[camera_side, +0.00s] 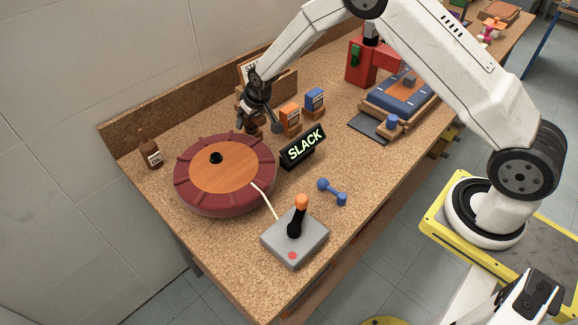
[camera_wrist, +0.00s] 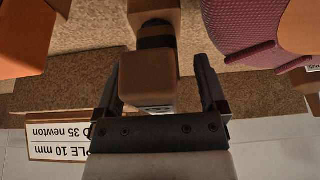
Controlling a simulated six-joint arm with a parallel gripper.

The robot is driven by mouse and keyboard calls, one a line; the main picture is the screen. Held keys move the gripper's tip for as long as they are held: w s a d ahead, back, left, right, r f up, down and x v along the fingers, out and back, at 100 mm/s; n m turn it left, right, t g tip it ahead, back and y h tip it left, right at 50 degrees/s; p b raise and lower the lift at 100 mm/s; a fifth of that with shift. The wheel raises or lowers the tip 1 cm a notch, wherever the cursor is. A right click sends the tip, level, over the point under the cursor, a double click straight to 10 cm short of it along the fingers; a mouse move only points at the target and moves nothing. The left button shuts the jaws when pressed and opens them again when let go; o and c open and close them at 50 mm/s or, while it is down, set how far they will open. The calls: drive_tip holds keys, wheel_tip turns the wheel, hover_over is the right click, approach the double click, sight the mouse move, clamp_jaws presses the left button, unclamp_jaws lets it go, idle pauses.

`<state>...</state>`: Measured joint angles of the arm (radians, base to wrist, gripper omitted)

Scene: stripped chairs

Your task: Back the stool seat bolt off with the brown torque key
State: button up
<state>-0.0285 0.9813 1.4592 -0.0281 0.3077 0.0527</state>
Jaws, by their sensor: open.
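The brown torque key (camera_wrist: 147,82) has a blocky body with a dark band. In the wrist view it stands between the two fingers of my gripper (camera_wrist: 157,78), which is open, with a gap on each side. In the side view my gripper (camera_side: 259,122) is low over the back of the bench and hides most of the key. The stool seat (camera_side: 196,203) is a round maroon cushion with a wooden centre, left of my gripper. Its black bolt (camera_side: 216,158) stands on the wooden centre. The seat's maroon edge (camera_wrist: 246,28) also shows in the wrist view.
An orange key (camera_side: 290,114) and a blue key (camera_side: 315,99) stand right of my gripper. A lit SLACK sign (camera_side: 303,147) is close to the seat. A lever box (camera_side: 294,240), blue dumbbell-shaped piece (camera_side: 332,192), brown bottle (camera_side: 150,152) and red press (camera_side: 365,65) stand around.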

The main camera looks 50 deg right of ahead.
clamp_jaws()
idle(0.3)
drive_tip(key=shift+r, duration=0.15)
drive_tip(key=shift+r, duration=0.4)
wheel_tip(320, 180, up, 3)
drive_tip(key=shift+s+f, duration=0.15)
drive_tip(key=shift+f, duration=0.05)
drive_tip(key=s+r, duration=0.4)
drive_tip(key=r, duration=0.1)
drive_tip(key=shift+s+r, duration=0.35)
drive_tip(key=shift+s, duration=0.05)
drive_tip(key=s+r, duration=0.3)
drive_tip(key=s, duration=0.5)
drive_tip(key=shift+s+d+r, duration=0.15)
drive_tip(key=shift+s+r, duration=0.2)
drive_tip(key=shift+s, duration=0.05)
